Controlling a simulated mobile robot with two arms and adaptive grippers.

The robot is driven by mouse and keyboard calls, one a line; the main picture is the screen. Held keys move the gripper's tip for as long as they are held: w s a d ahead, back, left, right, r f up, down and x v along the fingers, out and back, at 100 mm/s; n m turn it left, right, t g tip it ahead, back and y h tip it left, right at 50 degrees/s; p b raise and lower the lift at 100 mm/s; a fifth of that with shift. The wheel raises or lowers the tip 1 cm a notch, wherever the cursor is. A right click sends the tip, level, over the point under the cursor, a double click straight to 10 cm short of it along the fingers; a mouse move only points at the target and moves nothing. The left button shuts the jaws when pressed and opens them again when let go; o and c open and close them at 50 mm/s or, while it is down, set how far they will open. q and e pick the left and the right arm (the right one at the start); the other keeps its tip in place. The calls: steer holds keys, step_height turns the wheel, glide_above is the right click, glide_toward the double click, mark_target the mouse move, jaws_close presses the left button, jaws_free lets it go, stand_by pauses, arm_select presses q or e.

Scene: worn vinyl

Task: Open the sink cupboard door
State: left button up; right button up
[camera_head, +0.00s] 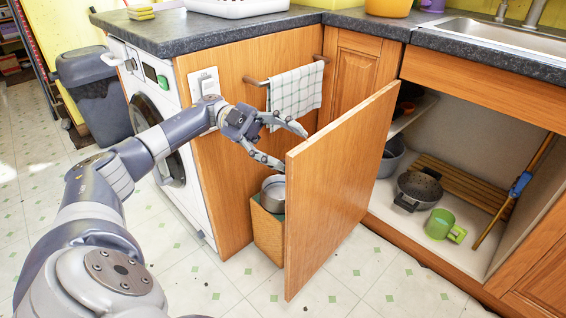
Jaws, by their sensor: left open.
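The sink cupboard door (330,185) is wooden and stands swung wide out from the cupboard (473,150) below the sink. The cupboard's inside shows clearly, with a colander, a green mug and a slatted wooden board on its floor. My left gripper (292,146) is open, on the left side of the door near its upper free edge. Its fingers point right towards the door. I cannot tell whether a fingertip touches it. The door's handle is not visible. My right gripper is not in view.
A box with a metal pot (273,193) stands on the floor left of the door. A checked towel (297,94) hangs on a rail behind my gripper. A washing machine (160,130) and a grey bin (96,93) are at the left. Floor in front is clear.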

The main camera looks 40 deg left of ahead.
arm_select(q)
step_height(320, 180, up, 3)
steer(key=shift+s+d+r, duration=0.1)
steer(key=shift+d+r, duration=0.05)
steer(key=shift+r, duration=0.4)
steer(key=shift+f, duration=0.1)
stand_by(0.4)
